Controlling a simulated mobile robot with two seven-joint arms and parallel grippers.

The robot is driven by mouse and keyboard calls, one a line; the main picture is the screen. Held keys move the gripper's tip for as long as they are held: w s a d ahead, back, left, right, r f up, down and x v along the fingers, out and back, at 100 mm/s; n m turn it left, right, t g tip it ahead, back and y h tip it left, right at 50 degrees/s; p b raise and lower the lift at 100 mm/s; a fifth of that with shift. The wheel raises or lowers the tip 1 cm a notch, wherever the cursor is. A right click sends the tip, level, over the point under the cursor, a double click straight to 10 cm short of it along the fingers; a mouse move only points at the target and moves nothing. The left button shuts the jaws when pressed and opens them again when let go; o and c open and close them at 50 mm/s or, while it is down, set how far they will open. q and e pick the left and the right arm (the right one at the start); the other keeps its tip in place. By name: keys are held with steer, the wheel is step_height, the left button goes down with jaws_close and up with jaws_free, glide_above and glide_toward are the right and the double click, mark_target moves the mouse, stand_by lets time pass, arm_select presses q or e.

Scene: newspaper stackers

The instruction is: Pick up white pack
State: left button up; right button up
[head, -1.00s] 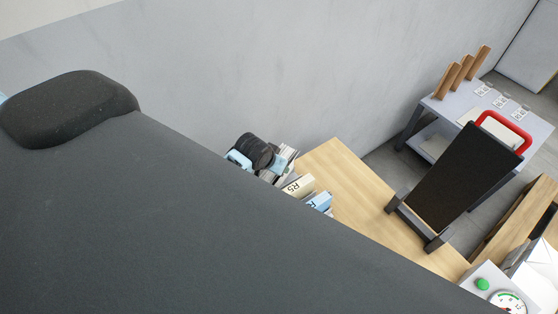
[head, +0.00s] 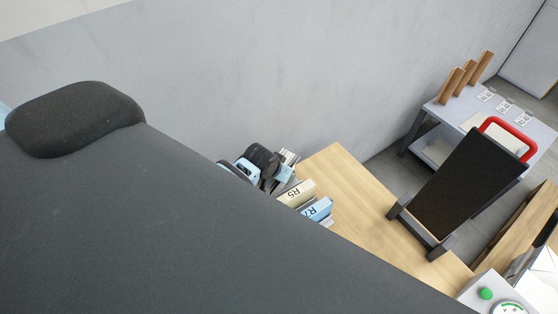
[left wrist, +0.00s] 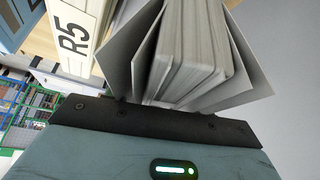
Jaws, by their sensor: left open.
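The white pack (left wrist: 190,50), a block of pale sheets with rounded edges, stands right in front of my left gripper (left wrist: 188,62) in the left wrist view. In the head view my left gripper (head: 278,164) is at the left end of the wooden table, partly hidden behind my own large dark body part. My right gripper is not in view.
A cream pack marked R5 (head: 296,194) and a blue pack marked R7 (head: 318,210) stand close beside the gripper on the wooden table (head: 355,190). A grey wall (head: 300,80) rises behind.

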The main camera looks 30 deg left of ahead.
arm_select(q)
steer(key=shift+f, duration=0.15)
jaws_close()
stand_by(0.4)
step_height(320, 180, up, 10)
steer(key=shift+w+f+p, duration=0.1)
steer(key=shift+f+p, duration=0.05)
steer(key=shift+p, duration=0.4)
steer(key=shift+r, duration=0.45)
steer(key=shift+d+f+m, duration=0.15)
steer(key=shift+f+m, duration=0.25)
steer(key=shift+f+m+h, duration=0.6)
steer(key=shift+f+m, duration=0.35)
steer(key=shift+f, duration=0.35)
steer(key=shift+f+m+h, duration=0.6)
steer(key=shift+f+m, duration=0.35)
steer(key=shift+f, duration=0.3)
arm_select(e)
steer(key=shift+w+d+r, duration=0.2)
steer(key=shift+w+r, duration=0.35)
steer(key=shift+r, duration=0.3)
